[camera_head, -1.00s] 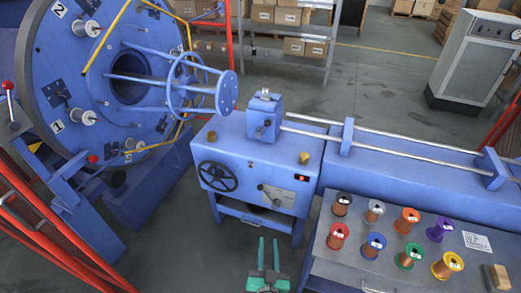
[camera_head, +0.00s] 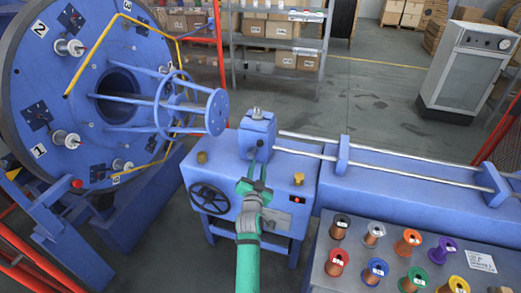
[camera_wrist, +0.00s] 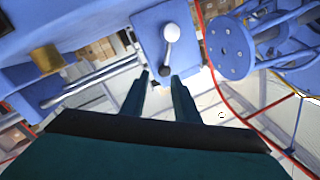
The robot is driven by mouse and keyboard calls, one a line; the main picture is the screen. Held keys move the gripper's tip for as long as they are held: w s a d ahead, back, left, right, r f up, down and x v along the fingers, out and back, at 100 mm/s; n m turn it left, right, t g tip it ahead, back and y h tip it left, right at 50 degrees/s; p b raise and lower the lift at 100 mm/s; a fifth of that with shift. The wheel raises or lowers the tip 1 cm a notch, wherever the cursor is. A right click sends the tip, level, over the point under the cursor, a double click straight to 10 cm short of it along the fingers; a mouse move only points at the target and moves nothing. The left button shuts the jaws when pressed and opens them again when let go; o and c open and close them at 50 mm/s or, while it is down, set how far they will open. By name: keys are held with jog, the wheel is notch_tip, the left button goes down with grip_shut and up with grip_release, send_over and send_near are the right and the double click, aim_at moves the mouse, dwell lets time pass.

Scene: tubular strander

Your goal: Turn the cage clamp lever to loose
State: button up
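A small lever on the blue clamp block (camera_head: 256,135) hangs down the block's front face. My gripper (camera_head: 257,172) is raised just in front of the block and below the lever. No label shows which lever is the cage clamp lever.
A blue cabinet with a black handwheel (camera_head: 209,198) stands below the block, its panel partly hidden by my arm. The large blue cage disc (camera_head: 60,100) is at left, with a red-knobbed lever (camera_head: 77,183). Wire spools stand on a table (camera_head: 330,265) at right.

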aim_at(257, 148)
jog(key=w, duration=1)
jog(key=shift+w, duration=0.3)
jog(key=shift+a, duration=0.15)
jog(key=shift+c, duration=0.7)
